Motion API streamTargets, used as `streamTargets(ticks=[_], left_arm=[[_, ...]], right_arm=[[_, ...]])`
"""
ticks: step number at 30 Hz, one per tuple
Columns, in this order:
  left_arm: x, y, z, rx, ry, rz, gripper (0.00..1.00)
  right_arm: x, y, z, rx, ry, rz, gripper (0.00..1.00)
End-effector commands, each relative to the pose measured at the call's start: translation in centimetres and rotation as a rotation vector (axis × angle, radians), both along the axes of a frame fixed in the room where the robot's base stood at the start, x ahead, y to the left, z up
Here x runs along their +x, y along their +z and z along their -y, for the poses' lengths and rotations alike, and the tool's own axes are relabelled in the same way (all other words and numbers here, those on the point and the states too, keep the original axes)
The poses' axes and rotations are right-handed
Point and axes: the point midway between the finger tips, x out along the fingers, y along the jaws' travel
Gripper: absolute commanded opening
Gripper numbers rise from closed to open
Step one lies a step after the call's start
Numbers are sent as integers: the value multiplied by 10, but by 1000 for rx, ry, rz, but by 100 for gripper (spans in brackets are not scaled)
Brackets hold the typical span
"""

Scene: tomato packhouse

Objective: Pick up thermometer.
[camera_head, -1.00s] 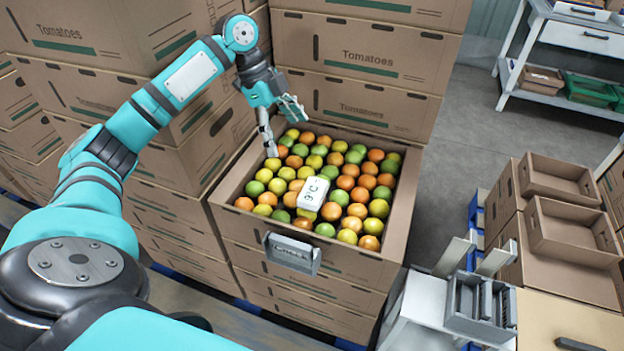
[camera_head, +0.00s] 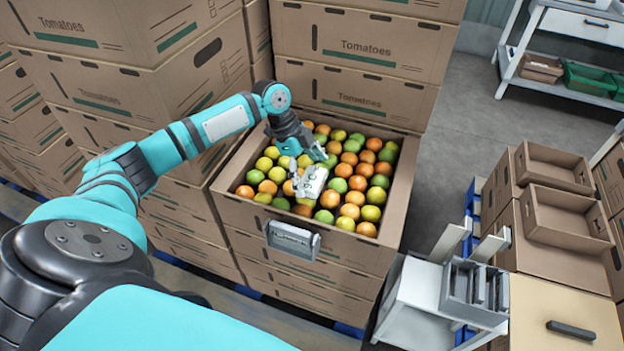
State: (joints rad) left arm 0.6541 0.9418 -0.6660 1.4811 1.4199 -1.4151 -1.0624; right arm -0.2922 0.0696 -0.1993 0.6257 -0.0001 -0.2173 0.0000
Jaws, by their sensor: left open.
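The thermometer (camera_head: 312,184) is a small white box lying on the tomatoes in the open top carton (camera_head: 402,190). Its display showed a reading earlier; the gripper now partly covers it. My left gripper (camera_head: 308,176) is over the thermometer, its fingers open and pointing down at it. One finger shows at the thermometer's left side and the other near its upper right. I cannot tell whether the fingers touch it. My right gripper is not in view.
Green, yellow and orange tomatoes (camera_head: 352,212) fill the carton. A grey holder (camera_head: 292,241) hangs on its front wall. Stacked cartons (camera_head: 368,50) rise behind and to the left.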

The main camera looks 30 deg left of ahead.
Motion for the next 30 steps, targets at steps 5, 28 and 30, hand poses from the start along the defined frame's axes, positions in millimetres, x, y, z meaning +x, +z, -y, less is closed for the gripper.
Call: streamTargets(ticks=[5,28,30], left_arm=[[2,-17,7,0,-1,0,100],[2,-19,8,1,0,2,48],[2,-19,8,1,0,2,42]], right_arm=[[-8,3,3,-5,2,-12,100],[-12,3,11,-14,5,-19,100],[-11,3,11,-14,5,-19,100]])
